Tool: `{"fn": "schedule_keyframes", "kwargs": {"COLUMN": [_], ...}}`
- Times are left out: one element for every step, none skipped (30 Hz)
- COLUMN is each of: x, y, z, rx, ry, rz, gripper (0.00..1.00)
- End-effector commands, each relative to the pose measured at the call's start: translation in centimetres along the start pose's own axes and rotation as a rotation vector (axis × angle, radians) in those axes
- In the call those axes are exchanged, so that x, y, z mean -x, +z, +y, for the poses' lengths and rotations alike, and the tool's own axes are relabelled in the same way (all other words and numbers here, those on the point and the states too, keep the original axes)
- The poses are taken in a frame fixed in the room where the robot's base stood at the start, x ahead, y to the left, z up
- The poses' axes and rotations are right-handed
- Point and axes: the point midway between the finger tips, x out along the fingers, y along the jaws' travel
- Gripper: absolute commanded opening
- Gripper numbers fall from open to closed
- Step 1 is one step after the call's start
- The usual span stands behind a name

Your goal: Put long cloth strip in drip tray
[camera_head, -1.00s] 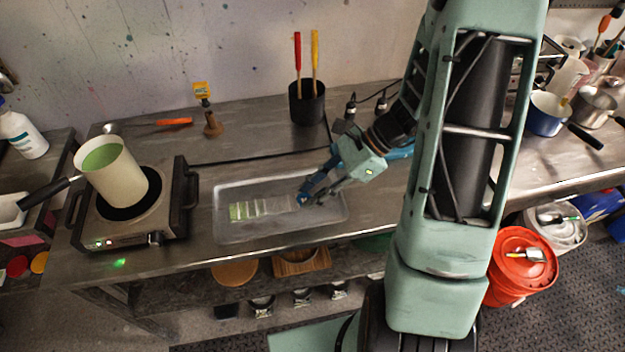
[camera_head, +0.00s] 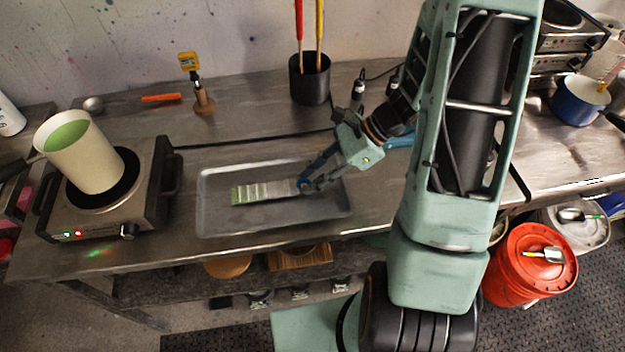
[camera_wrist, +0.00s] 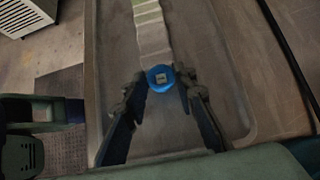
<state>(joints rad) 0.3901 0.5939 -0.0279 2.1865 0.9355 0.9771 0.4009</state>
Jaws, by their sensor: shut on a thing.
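The long cloth strip (camera_head: 264,191) is pale, with bands from green at its left end to whitish at its right end. It lies lengthwise within the outline of the grey metal drip tray (camera_head: 270,218); I cannot tell whether all of it touches the tray floor. My gripper (camera_head: 306,186) is over the tray's right half, shut on the strip's right end. In the wrist view the strip (camera_wrist: 151,28) runs away from my gripper (camera_wrist: 161,77), with a round blue piece at its near end between the fingertips. The tray (camera_wrist: 112,45) spreads beneath.
A hot plate (camera_head: 140,200) with a tilted cream pot (camera_head: 90,165) of green liquid stands left of the tray. A black holder (camera_head: 310,85) with red and yellow sticks is behind. An orange-lidded bucket (camera_head: 525,275) stands on the floor at right.

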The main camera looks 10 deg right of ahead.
Motion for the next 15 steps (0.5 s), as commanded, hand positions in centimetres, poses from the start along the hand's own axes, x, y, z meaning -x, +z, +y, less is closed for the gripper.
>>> {"fn": "schedule_keyframes", "kwargs": {"x": [-0.54, -0.55, -0.52, -0.47, -0.42, -0.40, -0.39, -0.39, -0.40, -0.44, -0.52, -0.64, -0.64, -0.57, -0.56], "y": [-0.47, -0.48, -0.44, -0.39, -0.35, -0.33, -0.32, -0.32, -0.33, -0.38, -0.45, -0.58, -0.58, -0.51, -0.50], "z": [0.02, 0.02, 0.01, 0.01, 0.00, 0.00, 0.00, 0.00, 0.00, 0.00, 0.00, 0.00, -0.01, -0.01, -0.01], "rx": [0.000, 0.000, 0.000, 0.000, 0.000, 0.000, 0.000, 0.000, 0.000, 0.000, 0.000, 0.000, 0.000, 0.000, 0.000], "ry": [0.000, 0.000, -0.001, -0.001, -0.001, -0.001, -0.001, -0.001, -0.001, -0.001, -0.001, -0.001, -0.001, -0.001, -0.001], "rz": [0.000, 0.000, 0.000, 0.000, 0.000, 0.000, 0.000, 0.000, 0.000, 0.000, 0.000, 0.000, 0.000, 0.000, 0.000], "gripper": [0.06, 0.06, 0.06, 0.06, 0.06, 0.06, 0.06, 0.06, 0.06, 0.06, 0.06, 0.06, 0.26, 0.30, 0.34]}}
